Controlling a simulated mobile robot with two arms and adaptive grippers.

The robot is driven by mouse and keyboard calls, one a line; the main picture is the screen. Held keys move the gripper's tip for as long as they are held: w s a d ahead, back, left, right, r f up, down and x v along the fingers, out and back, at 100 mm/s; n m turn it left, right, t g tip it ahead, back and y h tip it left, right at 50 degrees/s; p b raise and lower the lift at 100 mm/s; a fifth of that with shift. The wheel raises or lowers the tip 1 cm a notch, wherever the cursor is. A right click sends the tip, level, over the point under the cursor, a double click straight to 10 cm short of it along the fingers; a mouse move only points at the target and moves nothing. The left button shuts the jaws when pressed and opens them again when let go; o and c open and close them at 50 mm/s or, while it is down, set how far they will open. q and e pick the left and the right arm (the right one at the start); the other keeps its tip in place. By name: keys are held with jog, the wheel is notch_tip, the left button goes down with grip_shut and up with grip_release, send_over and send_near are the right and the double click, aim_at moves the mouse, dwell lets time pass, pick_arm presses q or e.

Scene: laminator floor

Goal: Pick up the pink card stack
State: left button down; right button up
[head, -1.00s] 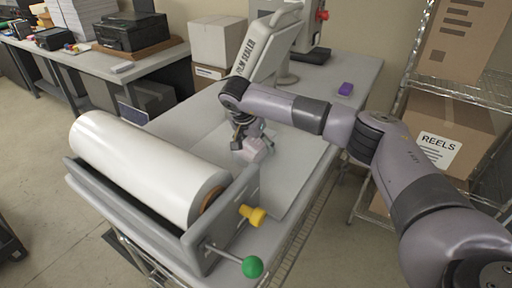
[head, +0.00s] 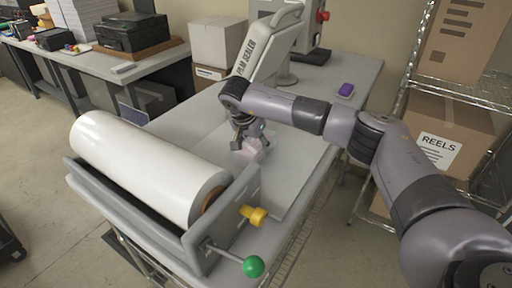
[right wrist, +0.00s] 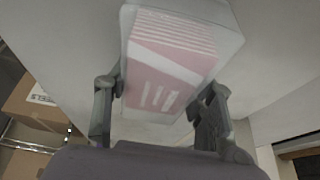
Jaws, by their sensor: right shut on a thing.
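The pink card stack (head: 255,152) is at my right gripper (head: 247,141) over the grey table, partly hidden by the fingers. In the right wrist view the pink and white striped stack (right wrist: 168,65) sits between the two fingers of my right gripper (right wrist: 162,90), which is shut on it. A pale grey surface shows around the stack's far and right sides. Whether the stack touches the table is hard to tell. My left gripper is not in view.
A white film roll (head: 150,165) in a grey holder stands at the table's front left. The film sealer (head: 262,50) stands behind the gripper. A purple block (head: 346,89) lies at the back right. A wire shelf with boxes (head: 452,130) is at right.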

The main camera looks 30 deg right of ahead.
jog(key=shift+s+d+f, duration=0.1)
jog(key=shift+s+f, duration=0.1)
jog(key=shift+f, duration=0.1)
jog(key=c, duration=0.6)
jog(key=shift+o, duration=0.2)
jog(key=shift+r, duration=0.1)
